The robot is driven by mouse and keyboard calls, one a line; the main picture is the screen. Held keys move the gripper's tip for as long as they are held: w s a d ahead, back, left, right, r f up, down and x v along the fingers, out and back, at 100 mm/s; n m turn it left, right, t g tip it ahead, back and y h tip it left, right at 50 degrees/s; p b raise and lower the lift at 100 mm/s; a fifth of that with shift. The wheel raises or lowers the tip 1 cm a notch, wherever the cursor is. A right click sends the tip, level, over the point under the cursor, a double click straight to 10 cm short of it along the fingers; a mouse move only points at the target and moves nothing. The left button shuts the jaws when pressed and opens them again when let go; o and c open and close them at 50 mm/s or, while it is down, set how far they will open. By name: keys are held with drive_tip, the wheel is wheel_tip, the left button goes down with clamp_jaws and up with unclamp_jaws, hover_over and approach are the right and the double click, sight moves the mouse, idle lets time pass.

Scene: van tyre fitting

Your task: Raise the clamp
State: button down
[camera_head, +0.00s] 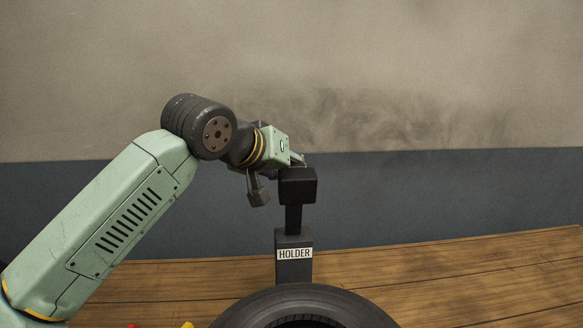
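A black clamp-like piece (297,186), a block on a narrow stem, stands upright in a dark box labelled HOLDER (294,268) on the wooden bench. No other part looks like a clamp. My gripper (298,160) reaches in from the left at the top of the block. Its fingertips are small and partly hidden behind the block, so I cannot tell whether they touch it or are closed on it.
A black tyre (308,301) lies in front of the holder, cut off by the lower edge. Small red (132,326) and yellow (187,325) things show at the bottom left. The wooden bench (470,275) is clear on the right. A grey and blue wall stands behind.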

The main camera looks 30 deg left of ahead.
sight(297, 183)
drive_tip(key=c, duration=1.7)
unclamp_jaws()
drive_tip(key=shift+w+r, duration=0.1)
drive_tip(key=shift+r, duration=0.5)
drive_tip(key=o, duration=0.4)
drive_tip(key=shift+f, duration=0.25)
drive_tip(key=shift+v, duration=3.85)
drive_tip(key=shift+f, duration=0.1)
drive_tip(key=shift+c, duration=0.3)
